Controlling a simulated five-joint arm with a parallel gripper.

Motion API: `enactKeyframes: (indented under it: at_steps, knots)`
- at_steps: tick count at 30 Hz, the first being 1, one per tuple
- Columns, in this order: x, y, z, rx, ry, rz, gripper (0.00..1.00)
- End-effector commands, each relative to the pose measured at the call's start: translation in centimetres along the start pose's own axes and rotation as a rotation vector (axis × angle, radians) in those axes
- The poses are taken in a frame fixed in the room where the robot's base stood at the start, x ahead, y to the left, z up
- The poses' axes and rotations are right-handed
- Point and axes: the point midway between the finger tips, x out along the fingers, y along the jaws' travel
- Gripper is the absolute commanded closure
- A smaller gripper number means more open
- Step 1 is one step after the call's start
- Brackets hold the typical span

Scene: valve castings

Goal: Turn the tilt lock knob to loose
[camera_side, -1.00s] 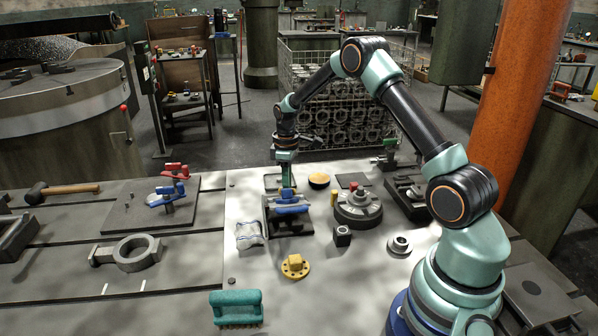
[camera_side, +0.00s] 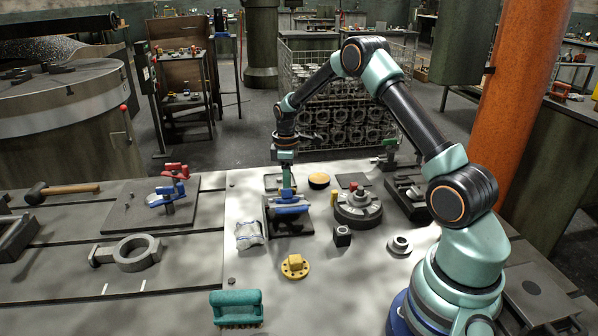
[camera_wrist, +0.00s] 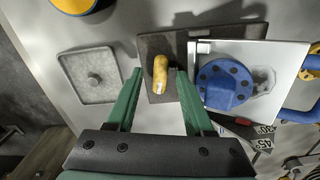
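A yellow, elongated knob (camera_wrist: 160,74), which looks like the tilt lock knob, stands over a dark plate in the wrist view. My gripper (camera_wrist: 159,74) has its two green fingers on either side of the knob, with a visible gap on each side, so it is open around it and not clamped. To the right is a pale plate (camera_wrist: 270,65) bearing a blue round flange (camera_wrist: 222,85). In the side view my gripper (camera_side: 288,190) points down at the back of the blue casting (camera_side: 291,208); the knob cannot be made out there.
A grey square tray (camera_wrist: 88,92) with a small round stud lies left of the fingers. An angle scale (camera_wrist: 262,137) shows below the pale plate. In the side view, a round dark fixture (camera_side: 358,213) and a yellow flanged part (camera_side: 295,267) stand nearby.

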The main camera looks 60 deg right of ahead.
Motion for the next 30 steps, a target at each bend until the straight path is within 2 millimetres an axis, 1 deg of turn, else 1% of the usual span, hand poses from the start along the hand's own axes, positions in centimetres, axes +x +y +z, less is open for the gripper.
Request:
enactKeyframes:
  at_steps: [7, 11, 17, 30]
  knots:
    - [0.09, -0.04, 0.01, 0.004, -0.001, -0.001, 0.47]
    - [0.12, -0.05, 0.01, 0.043, -0.001, -0.001, 0.47]
    - [0.13, -0.05, 0.0, 0.215, -0.001, -0.001, 0.47]
    - [0.12, -0.03, 0.0, 0.702, -0.001, 0.0, 0.47]
